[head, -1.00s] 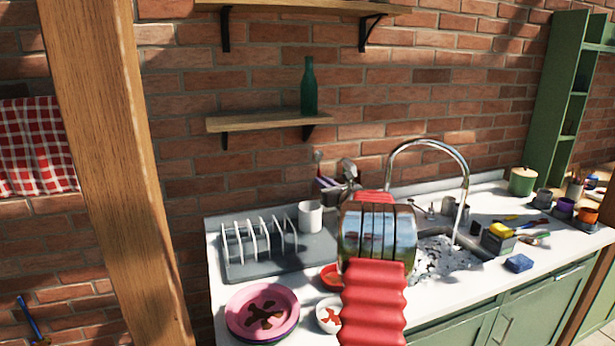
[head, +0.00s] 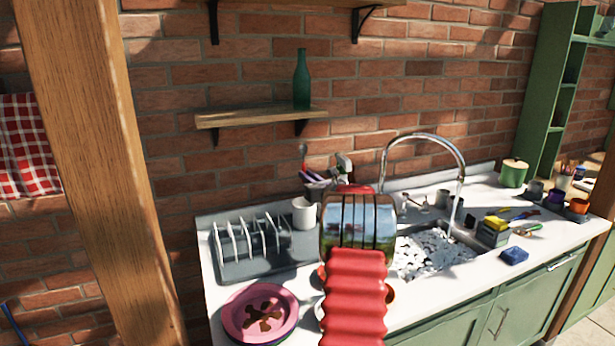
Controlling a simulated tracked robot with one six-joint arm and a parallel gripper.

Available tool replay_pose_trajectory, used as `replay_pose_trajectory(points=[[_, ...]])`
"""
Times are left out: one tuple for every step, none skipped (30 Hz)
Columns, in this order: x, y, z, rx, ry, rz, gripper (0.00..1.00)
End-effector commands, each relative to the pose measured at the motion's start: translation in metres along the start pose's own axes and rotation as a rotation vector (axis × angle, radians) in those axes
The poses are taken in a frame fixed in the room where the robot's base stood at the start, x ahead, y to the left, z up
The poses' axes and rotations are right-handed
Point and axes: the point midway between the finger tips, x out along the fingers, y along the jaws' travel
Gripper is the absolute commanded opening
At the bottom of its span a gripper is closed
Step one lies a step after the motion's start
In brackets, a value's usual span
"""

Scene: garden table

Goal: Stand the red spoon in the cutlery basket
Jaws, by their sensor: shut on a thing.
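The cutlery basket (head: 318,182) stands at the back of the counter against the brick wall, with purple and pale handles showing at its top. My arm hides its right side and lower part. My gripper (head: 343,164) shows small and only in part beyond my red, ribbed arm, just right of the basket's top. It is shut on the red spoon, but the grip itself is too small and covered to make out. A thin upright red piece (head: 304,152) shows above the basket's left side. I cannot tell whether it is the spoon.
A white mug (head: 305,213) and a grey dish rack (head: 264,262) stand left of the basket. The tap (head: 425,137) runs into the foamy sink (head: 430,252) on the right. Pink plates (head: 242,318) lie at the front. A shelf with a green bottle (head: 302,85) hangs above.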

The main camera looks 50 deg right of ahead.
Motion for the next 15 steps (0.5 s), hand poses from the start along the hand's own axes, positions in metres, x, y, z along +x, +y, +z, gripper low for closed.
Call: replay_pose_trajectory(points=[[0.000,0.000,-0.003,0.001,0.001,0.000,0.00],[0.000,0.000,-0.004,0.001,0.001,0.000,0.00],[0.000,-0.001,-0.007,0.002,0.001,-0.001,0.00],[0.000,-0.001,-0.008,0.002,0.001,-0.001,0.00],[0.000,-0.001,-0.010,0.002,0.001,-0.001,0.00],[0.000,-0.001,-0.013,0.002,0.001,-0.002,0.00],[0.000,-0.001,-0.014,0.001,0.001,-0.002,0.00],[0.000,-0.001,-0.016,0.002,0.001,-0.002,0.00],[0.000,-0.001,-0.018,0.002,0.001,-0.002,0.00],[0.000,-0.001,-0.020,0.002,0.001,-0.002,0.00],[0.000,-0.001,-0.021,0.002,0.001,-0.001,0.00],[0.000,-0.001,-0.024,0.001,0.001,-0.001,0.00],[-0.001,-0.001,-0.025,0.001,0.001,-0.001,0.00],[-0.001,-0.001,-0.027,0.001,0.000,-0.001,0.00],[-0.001,-0.001,-0.029,0.001,0.000,-0.001,0.00]])
